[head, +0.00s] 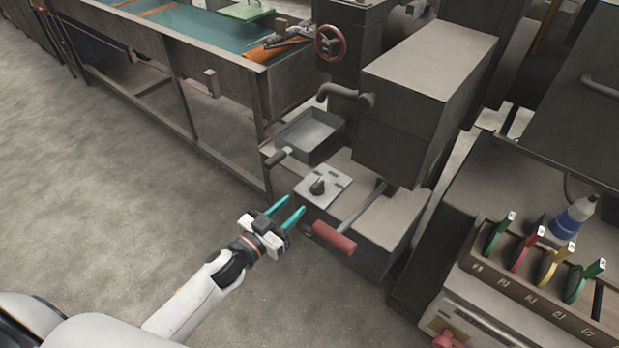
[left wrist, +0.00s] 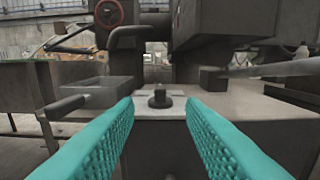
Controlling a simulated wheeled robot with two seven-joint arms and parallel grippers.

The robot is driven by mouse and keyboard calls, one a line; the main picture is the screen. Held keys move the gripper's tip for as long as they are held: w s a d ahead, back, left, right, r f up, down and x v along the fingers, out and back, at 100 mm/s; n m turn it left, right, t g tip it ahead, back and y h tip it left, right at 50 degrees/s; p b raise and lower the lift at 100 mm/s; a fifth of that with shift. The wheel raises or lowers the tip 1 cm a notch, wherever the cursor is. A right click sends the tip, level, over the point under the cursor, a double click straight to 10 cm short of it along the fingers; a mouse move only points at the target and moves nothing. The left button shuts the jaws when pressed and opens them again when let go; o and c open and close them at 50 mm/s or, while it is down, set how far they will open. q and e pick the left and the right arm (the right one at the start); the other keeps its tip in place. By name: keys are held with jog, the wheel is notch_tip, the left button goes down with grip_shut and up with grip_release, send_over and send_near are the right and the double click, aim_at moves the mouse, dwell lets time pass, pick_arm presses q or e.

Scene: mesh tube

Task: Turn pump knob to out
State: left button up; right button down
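The pump knob (head: 317,186) is a small dark knob on a pale plate (head: 333,178) on top of the grey pump box. In the left wrist view the knob (left wrist: 159,97) stands straight ahead, centred between my fingers. Its markings are too small to read. My left gripper (head: 288,208) has teal fingers spread apart and empty; it is in front of the box, short of the knob, and in the left wrist view the open fingers (left wrist: 160,115) frame it. My right gripper is not in either view.
A lever with a red grip (head: 334,240) sticks out just right of my left gripper. A dark tray with a handle (head: 311,132) sits behind the knob. A large grey housing (head: 425,90) rises to the right. A rack of coloured tools (head: 540,275) stands at far right. The floor at left is clear.

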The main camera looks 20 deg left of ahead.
aim_at(312, 188)
pick_arm(q)
jog(key=p+x, duration=0.1)
jog(key=x, duration=0.9)
jog(key=shift+w+d+f, duration=0.1)
jog(key=shift+w+d, duration=0.1)
jog(key=shift+w, duration=0.1)
grip_shut()
